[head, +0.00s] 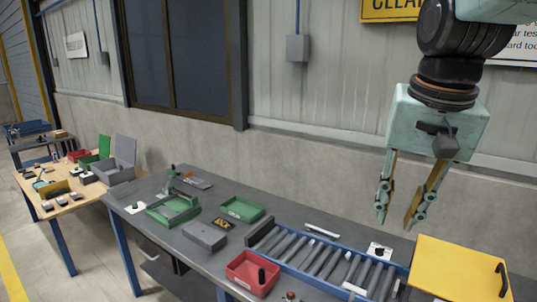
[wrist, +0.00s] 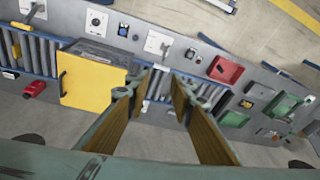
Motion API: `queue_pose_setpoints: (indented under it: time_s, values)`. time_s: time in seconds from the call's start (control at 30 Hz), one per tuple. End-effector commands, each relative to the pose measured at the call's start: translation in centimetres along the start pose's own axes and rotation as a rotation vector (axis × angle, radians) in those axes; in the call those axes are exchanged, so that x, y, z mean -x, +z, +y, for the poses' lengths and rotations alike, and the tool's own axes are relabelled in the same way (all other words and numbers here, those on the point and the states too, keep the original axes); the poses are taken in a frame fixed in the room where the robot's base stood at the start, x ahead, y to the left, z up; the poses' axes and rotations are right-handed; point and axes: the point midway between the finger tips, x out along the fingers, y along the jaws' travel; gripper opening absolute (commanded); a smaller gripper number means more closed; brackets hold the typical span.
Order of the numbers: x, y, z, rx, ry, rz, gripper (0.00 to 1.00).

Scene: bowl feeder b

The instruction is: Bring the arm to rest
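My arm's gripper (head: 397,218) hangs high on the right of the head view, pointing down, above the conveyor end of the grey bench. Its two fingers are apart with nothing between them. In the wrist view the fingers (wrist: 160,88) reach out from below, open, over the bench far beneath. The gripper touches nothing.
Below are a roller conveyor (head: 325,258), a yellow cabinet (head: 455,268), a red bin (head: 252,273), a green tray (head: 172,211), a green bin (head: 243,209) and a grey box (head: 204,236). A wooden table (head: 70,200) stands further left. The air around the gripper is clear.

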Motion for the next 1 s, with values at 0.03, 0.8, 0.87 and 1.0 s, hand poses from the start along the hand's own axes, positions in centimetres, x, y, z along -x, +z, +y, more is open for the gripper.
queue_pose_setpoints:
  time_s: [0.03,0.8,0.87,1.0]
  values:
    - [0.3,1.0,0.1,0.015,-0.003,0.005,0.22]
    - [1.9,14.2,3.0,0.277,-0.030,0.065,0.22]
    - [1.8,15.3,3.3,0.296,-0.032,0.069,0.22]
    - [1.6,17.5,4.0,0.342,-0.036,0.080,0.22]
